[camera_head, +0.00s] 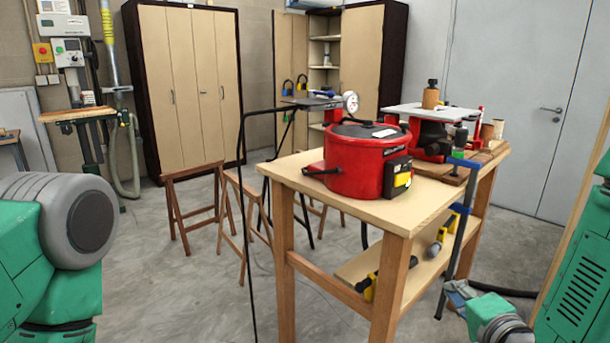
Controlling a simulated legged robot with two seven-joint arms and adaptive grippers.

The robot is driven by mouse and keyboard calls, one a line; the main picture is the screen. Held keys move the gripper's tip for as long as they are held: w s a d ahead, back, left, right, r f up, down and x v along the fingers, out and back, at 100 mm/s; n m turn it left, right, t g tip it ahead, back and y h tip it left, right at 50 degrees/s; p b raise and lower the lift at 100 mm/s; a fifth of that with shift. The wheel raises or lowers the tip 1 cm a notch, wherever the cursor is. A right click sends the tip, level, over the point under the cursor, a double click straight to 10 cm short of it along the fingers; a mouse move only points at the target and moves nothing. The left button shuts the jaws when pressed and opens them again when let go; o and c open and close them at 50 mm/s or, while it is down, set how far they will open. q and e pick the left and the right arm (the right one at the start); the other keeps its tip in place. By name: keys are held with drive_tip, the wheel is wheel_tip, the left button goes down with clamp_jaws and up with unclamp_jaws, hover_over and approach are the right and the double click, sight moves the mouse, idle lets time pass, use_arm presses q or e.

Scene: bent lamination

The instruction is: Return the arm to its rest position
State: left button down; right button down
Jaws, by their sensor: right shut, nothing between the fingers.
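My right arm shows at the lower right, with its green upper part (580,285) at the edge. A smaller green wrist link (488,307) is at the bottom. My right gripper (457,297) is small and partly hidden there, low beside the wooden table's right side. It is shut and holds nothing. My left arm shows only as a green and grey link (60,225) at the left edge; its gripper is out of view.
A wooden table (400,215) stands ahead with a red round pot (353,163) and a red machine with a grey top (433,115). A bar clamp (459,225) hangs by its right edge. Wooden trestles (172,205) stand to the left. The grey floor (180,290) at front left is clear.

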drive_tip(key=s+f+n+g, duration=0.7)
drive_tip(key=s+f, duration=0.5)
drive_tip(key=f, duration=0.5)
drive_tip(key=s+d+f+n+g, duration=0.1)
drive_tip(key=s+f+n+g, duration=0.2)
drive_tip(key=s, duration=0.6)
drive_tip(key=s+d+f+n+g+h, duration=0.1)
drive_tip(key=s+f+n+g, duration=0.3)
drive_tip(key=s, duration=0.6)
wheel_tip(320, 180, down, 3)
drive_tip(key=shift+s+r+n+g, duration=0.2)
drive_tip(key=shift+n+g, duration=0.1)
drive_tip(key=shift+n, duration=0.1)
drive_tip(key=shift+w+a+r, duration=0.1)
drive_tip(key=shift+w+a, duration=0.1)
drive_tip(key=shift+d, duration=0.2)
